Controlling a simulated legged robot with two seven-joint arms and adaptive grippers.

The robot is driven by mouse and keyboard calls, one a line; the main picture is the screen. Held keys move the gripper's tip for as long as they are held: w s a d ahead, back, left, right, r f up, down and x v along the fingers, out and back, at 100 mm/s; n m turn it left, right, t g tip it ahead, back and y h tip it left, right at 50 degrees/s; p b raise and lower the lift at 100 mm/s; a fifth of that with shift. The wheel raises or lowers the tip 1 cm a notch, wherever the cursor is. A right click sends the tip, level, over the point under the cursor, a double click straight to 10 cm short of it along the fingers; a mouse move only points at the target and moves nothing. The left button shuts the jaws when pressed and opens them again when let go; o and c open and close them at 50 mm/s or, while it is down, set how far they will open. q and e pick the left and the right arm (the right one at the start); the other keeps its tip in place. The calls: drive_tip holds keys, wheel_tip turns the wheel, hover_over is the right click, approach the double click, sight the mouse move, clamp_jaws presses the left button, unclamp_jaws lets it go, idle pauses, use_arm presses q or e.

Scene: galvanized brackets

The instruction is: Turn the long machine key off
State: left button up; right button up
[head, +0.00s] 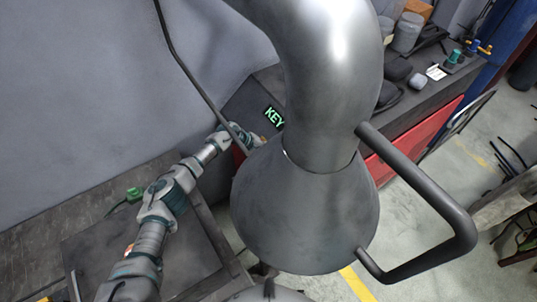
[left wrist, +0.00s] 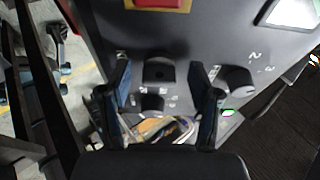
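The machine panel (left wrist: 215,35) fills the upper part of the left wrist view and carries several dark knobs. My left gripper (left wrist: 159,80) is open over it, one finger on each side of a larger dark knob (left wrist: 158,71) and a smaller one (left wrist: 152,103) below it. No contact shows. I cannot tell which knob is the long key. In the head view a sign with green letters reading KEY (head: 273,117) is on the machine, and my left gripper (head: 247,138) is beside it, partly hidden by the funnel. My right gripper is not in view.
A large grey metal funnel and duct (head: 305,205) with a bar handle (head: 430,190) blocks the middle of the head view. Another knob (left wrist: 237,82) is right of the fingers. A red part on yellow (left wrist: 158,4) is at the panel's top. A cluttered bench (head: 430,85) stands at right.

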use_arm(q)
drive_tip(key=v, duration=1.2)
drive_tip(key=shift+f, duration=0.15)
